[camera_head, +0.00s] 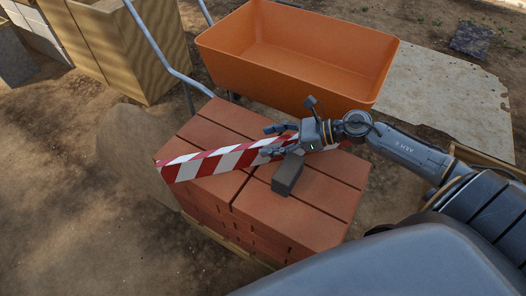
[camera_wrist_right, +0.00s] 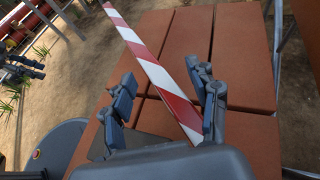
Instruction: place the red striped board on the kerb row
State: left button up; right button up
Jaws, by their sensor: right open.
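The red and white striped board (camera_head: 215,162) lies slantwise across the top of a stack of red-brown bricks (camera_head: 310,215), its left end sticking out past the stack. It also shows in the right wrist view (camera_wrist_right: 150,70), running between my fingers. My right gripper (camera_head: 272,140) is over the board with its fingers open, one on each side of it (camera_wrist_right: 160,76). I cannot tell whether they touch it. The board's right end is partly hidden by the gripper. A dark shape like my left gripper (camera_wrist_right: 20,68) shows small at the wrist view's left edge. I cannot pick out the kerb row.
A dark grey block (camera_head: 288,175) sits on the bricks close to my right gripper. An orange wheelbarrow tub (camera_head: 300,50) stands behind the stack, its metal handle (camera_head: 160,50) rising at left. A wooden crate (camera_head: 135,50) stands at upper left. Bare ground lies left of the stack.

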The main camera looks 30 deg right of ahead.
grip_shut()
jog(key=shift+r, duration=0.1)
dwell(0.4)
